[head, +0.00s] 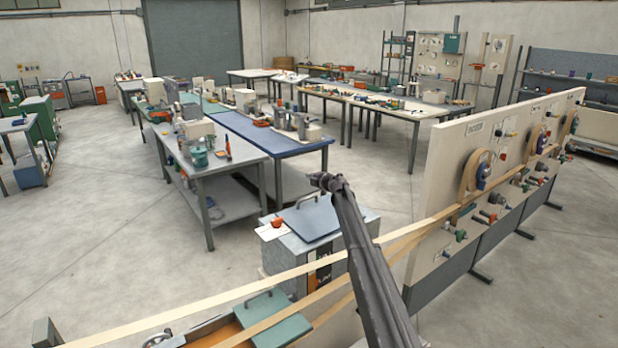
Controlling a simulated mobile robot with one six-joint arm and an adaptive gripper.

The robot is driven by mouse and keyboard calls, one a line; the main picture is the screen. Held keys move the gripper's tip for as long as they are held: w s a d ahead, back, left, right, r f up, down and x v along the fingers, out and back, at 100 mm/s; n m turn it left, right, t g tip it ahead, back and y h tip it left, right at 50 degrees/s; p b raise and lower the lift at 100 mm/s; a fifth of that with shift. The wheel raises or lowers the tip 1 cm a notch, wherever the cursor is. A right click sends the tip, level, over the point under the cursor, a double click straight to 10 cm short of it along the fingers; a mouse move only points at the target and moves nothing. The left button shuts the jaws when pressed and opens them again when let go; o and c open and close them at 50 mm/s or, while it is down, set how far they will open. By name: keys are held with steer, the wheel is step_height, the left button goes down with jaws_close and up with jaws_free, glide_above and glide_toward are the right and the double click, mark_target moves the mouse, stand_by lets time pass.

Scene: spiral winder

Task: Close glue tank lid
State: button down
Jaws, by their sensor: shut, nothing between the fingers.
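A grey metal box-shaped tank (345,250) stands below and left of my arm. Its flat blue lid (305,222) has a dark bar handle and lies over the tank's top. I cannot tell whether it sits flush or slightly raised. A second lid, teal with a handle (274,320), is at the bottom, beside an orange-lined tray. Which one belongs to the glue tank is not marked legibly. My dark gripper (324,181) is at the end of my arm, beyond and above the blue lid in the picture. It looks shut and empty, apart from both lids.
Pale paper strips (190,310) run from the lower left to the white winder panel (455,180) at right, passing near both lids. A red knob (278,222) and white card sit beside the blue lid.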

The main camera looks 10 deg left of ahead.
steer(key=shift+s+d+r+p, duration=0.15)
steer(key=shift+r+p, duration=0.75)
steer(key=shift+r, duration=0.15)
steer(key=shift+s+d+r+p, duration=0.1)
steer(key=shift+s+r+p, duration=0.05)
steer(key=shift+r+p, duration=0.85)
